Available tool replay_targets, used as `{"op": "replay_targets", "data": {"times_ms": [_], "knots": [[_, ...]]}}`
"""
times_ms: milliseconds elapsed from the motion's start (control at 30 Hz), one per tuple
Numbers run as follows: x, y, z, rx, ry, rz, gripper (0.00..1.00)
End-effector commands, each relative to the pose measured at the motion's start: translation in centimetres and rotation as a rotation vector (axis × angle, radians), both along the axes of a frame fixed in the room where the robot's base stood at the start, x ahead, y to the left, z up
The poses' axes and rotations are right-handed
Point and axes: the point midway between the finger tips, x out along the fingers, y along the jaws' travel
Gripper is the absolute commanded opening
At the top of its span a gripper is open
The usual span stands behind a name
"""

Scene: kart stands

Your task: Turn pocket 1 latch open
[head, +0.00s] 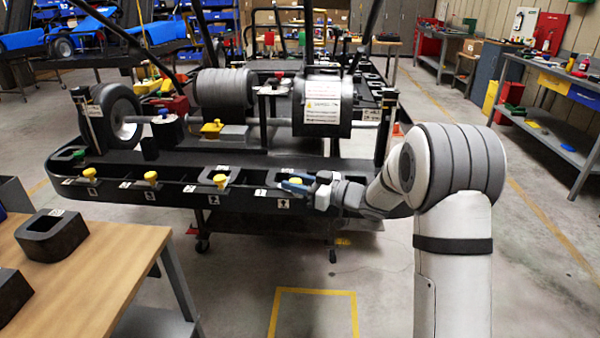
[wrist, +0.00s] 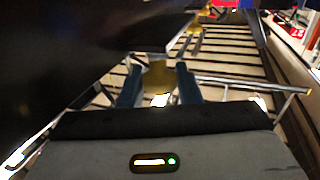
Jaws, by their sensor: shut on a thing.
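I cannot read the pocket numbers surely, nor tell the latch's turn angle.
A kart with grey tyres (head: 224,88) and a wheel (head: 115,112) sits on the stand above the rail. A wooden table (head: 85,265) with dark blocks (head: 52,236) stands at the front left. A grey workbench (head: 555,130) is at the right.

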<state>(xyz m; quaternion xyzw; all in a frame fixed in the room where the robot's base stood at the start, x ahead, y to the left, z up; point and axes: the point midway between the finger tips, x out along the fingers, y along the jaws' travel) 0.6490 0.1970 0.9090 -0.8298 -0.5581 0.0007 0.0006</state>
Motion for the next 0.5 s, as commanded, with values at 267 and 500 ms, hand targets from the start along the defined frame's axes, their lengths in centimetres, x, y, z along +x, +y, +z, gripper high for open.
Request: {"op": "replay_targets", "data": {"times_ms": [267, 500], "knots": [[0.14, 0.10, 0.45, 0.003, -0.004, 0.158, 0.08], [0.10, 0.16, 0.34, 0.002, -0.006, 0.221, 0.08]]}}
